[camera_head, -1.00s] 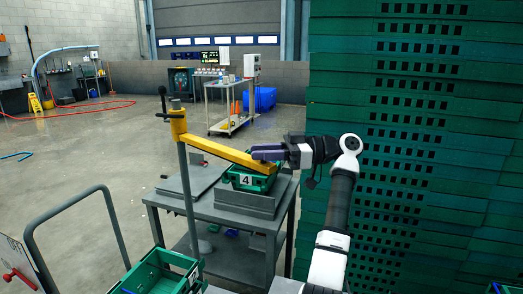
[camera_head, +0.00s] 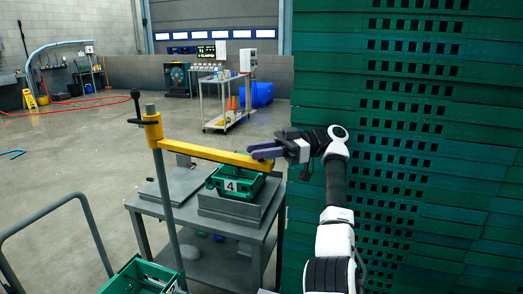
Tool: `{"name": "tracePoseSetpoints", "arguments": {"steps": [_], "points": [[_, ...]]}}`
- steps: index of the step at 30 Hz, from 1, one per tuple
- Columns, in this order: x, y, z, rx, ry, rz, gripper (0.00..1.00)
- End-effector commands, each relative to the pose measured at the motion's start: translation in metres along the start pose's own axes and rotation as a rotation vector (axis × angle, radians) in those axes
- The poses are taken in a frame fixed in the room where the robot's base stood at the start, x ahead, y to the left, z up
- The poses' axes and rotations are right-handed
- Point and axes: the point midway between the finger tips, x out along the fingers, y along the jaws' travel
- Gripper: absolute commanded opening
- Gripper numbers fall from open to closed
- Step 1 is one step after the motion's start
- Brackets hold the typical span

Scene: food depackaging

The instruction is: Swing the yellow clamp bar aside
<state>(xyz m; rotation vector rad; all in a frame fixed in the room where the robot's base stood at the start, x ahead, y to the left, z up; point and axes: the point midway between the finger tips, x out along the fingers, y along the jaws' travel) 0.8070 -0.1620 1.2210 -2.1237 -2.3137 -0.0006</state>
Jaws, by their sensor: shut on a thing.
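The yellow clamp bar (camera_head: 208,152) runs from a collar on a grey upright post (camera_head: 166,198) toward the right, at about level height. A black-knobbed handle (camera_head: 136,108) stands at the collar. My gripper (camera_head: 265,151) is at the bar's right end, shut on it; the fingers cover part of that end. A green crate marked 4 (camera_head: 230,185) sits on a grey plate on the metal table (camera_head: 218,228). In the picture the bar passes across and above the crate's back part.
A tall stack of green crates (camera_head: 400,150) fills the right side, close to my arm. Another green crate (camera_head: 140,278) is at the bottom left, near a grey tubular rail (camera_head: 85,220). A trolley (camera_head: 225,100) stands farther back on open floor.

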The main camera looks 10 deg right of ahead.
Motion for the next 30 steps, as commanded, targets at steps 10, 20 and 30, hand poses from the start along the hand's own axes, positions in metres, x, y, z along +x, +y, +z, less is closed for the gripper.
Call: {"name": "tracePoseSetpoints", "arguments": {"steps": [10, 20, 30], "points": [[0.0004, -0.0001, -0.0007, -0.001, 0.000, -0.005, 0.00], [0.0005, 0.0000, -0.0005, -0.001, -0.001, -0.005, 0.45], [0.0004, 0.0000, 0.0000, 0.000, 0.000, -0.004, 0.45]]}}
